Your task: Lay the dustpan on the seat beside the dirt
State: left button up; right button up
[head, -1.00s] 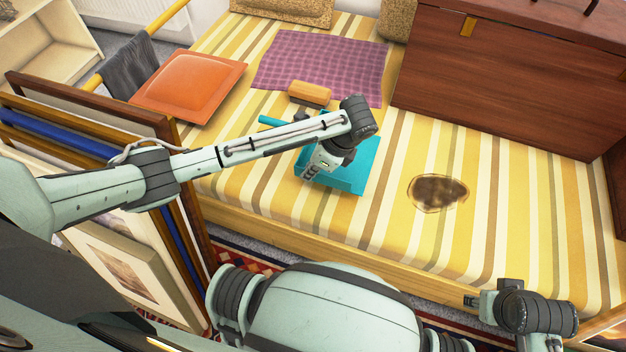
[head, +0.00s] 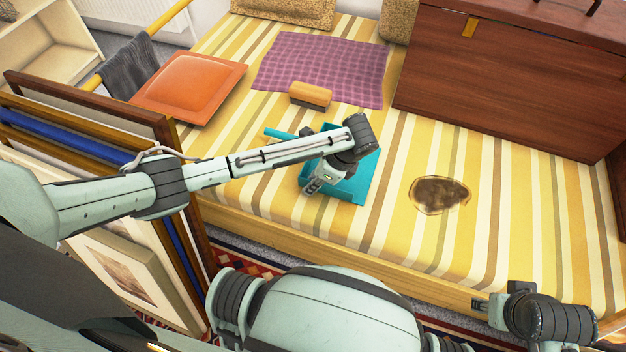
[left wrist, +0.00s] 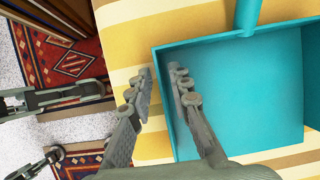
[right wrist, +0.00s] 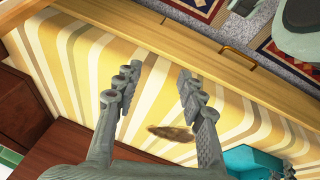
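The teal dustpan (head: 357,187) is on or just above the striped seat (head: 410,250), left of the dirt; I cannot tell if it touches the cloth. Its handle (head: 282,134) points left. The dirt (head: 440,195) is a brown round stain, apart from the pan. My left gripper (head: 311,187) is at the pan's near left side; in the left wrist view its fingers (left wrist: 160,75) close on either side of the pan's wall (left wrist: 166,95). My right gripper (head: 480,303) is open and empty by the seat's front edge; its fingers (right wrist: 160,80) are wide apart.
A wooden brush (head: 311,95) lies behind the pan, by a purple cloth (head: 320,65). An orange cushion (head: 190,85) is at left, a brown chest (head: 510,80) at back right. Framed prints (head: 120,270) stand at front left. The seat around the dirt is clear.

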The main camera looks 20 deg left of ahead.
pick_arm(q)
jog(key=shift+r, duration=0.1)
jog(key=shift+d+r, duration=0.1)
jog(key=shift+r, duration=0.2)
jog(key=p+v, duration=0.2)
jog(key=v, duration=0.9)
jog(key=shift+r, duration=0.25)
pick_arm(e)
jog(key=x, duration=0.5)
jog(key=shift+s+a+f, duration=0.15)
jog(key=shift+s+a, duration=0.15)
jog(key=shift+a, duration=0.15)
